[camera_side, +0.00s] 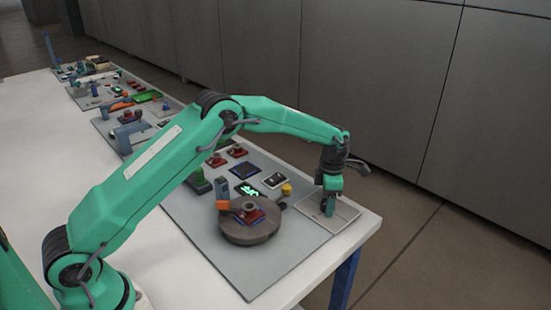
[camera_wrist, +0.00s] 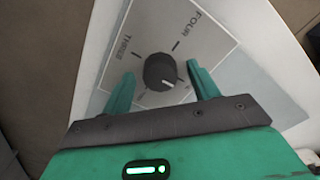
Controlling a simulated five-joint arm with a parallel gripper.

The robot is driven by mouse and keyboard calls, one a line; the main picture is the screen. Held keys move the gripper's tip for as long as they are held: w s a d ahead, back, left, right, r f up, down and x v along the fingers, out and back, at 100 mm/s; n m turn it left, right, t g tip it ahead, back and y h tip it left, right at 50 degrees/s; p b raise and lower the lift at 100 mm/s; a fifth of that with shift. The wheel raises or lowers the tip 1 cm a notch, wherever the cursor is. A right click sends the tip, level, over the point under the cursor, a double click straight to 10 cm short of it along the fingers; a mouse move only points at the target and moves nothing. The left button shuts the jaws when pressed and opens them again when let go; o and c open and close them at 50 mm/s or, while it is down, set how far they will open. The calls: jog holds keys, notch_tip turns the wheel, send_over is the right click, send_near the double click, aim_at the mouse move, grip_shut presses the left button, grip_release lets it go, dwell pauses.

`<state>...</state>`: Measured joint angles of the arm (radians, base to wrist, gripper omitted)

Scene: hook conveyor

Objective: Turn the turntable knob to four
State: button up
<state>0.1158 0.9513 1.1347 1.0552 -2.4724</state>
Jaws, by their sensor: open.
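The turntable knob (camera_wrist: 158,70) is a round black dial on a light grey plate (camera_wrist: 190,35) with printed words. THREE (camera_wrist: 125,47) reads at upper left and FOUR (camera_wrist: 189,24) at upper right, each with a tick mark; the lower labels are partly hidden. The knob's white pointer faces the lower right, away from FOUR. My gripper (camera_wrist: 160,73) is open, with one green finger on each side of the knob and gaps visible; I cannot tell its height. In the side view, my gripper (camera_side: 328,207) points down over the plate (camera_side: 345,214) and hides the knob.
A round dark turntable (camera_side: 250,232) with a red and blue piece on it stands left of the plate. A yellow button (camera_side: 287,189) and a lit green display (camera_side: 248,191) are close by. The table edge (camera_side: 368,222) is just right of the plate.

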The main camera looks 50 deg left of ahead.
jog(key=c, duration=1)
jog(key=shift+o, duration=0.2)
